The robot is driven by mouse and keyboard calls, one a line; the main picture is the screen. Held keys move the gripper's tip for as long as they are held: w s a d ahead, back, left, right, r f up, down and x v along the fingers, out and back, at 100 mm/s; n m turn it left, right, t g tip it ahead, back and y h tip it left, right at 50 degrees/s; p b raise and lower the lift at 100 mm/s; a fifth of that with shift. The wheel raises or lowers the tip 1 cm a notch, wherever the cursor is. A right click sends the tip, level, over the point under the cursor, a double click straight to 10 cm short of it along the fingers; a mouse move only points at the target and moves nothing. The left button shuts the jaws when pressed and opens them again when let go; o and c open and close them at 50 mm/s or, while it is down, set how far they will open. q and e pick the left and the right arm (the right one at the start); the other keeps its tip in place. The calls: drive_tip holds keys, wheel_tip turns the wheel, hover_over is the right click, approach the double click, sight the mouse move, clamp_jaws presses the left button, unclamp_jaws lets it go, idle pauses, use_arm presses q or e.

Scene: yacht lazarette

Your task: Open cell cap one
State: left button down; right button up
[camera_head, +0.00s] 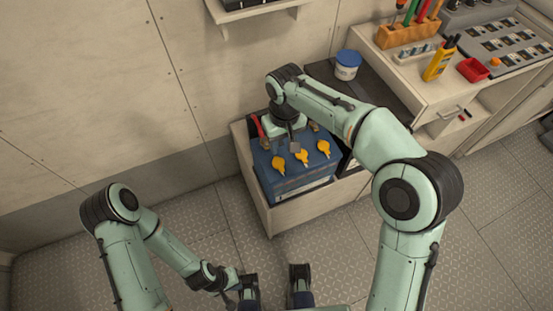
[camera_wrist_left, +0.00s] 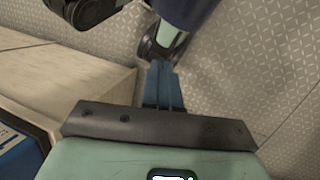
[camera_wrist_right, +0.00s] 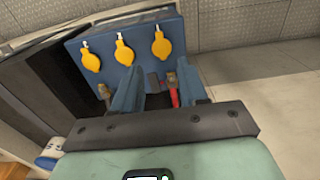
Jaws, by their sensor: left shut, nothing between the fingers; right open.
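A blue battery (camera_head: 285,182) stands in a pale open box, with three yellow caps on its top: left (camera_head: 278,165), middle (camera_head: 302,157) and right (camera_head: 323,148). No numbering is readable. The right wrist view shows the caps too (camera_wrist_right: 90,55) (camera_wrist_right: 123,50) (camera_wrist_right: 161,45), all on the battery. My right gripper (camera_wrist_right: 158,76) is open and empty, pointing down over the terminal side of the battery, apart from the caps. Its fingers lie between two terminals, one with a red cable (camera_wrist_right: 174,97). My left gripper (camera_wrist_left: 163,68) is shut and empty, low over the floor, away from the battery.
Beside the battery is a dark box (camera_head: 375,92) with a blue-lidded white tub (camera_head: 347,65) on it. A counter at right holds a tool rack (camera_head: 408,34), a yellow meter (camera_head: 440,60) and a red tray (camera_head: 473,70). The wall stands behind; the floor (camera_head: 340,245) in front is clear.

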sight(282, 170)
wheel_tip(282, 170, down, 13)
drive_tip(key=shift+s+r+b, duration=0.1)
drive_tip(key=shift+r+b, duration=0.1)
drive_tip(key=shift+b, duration=0.95)
clamp_jaws()
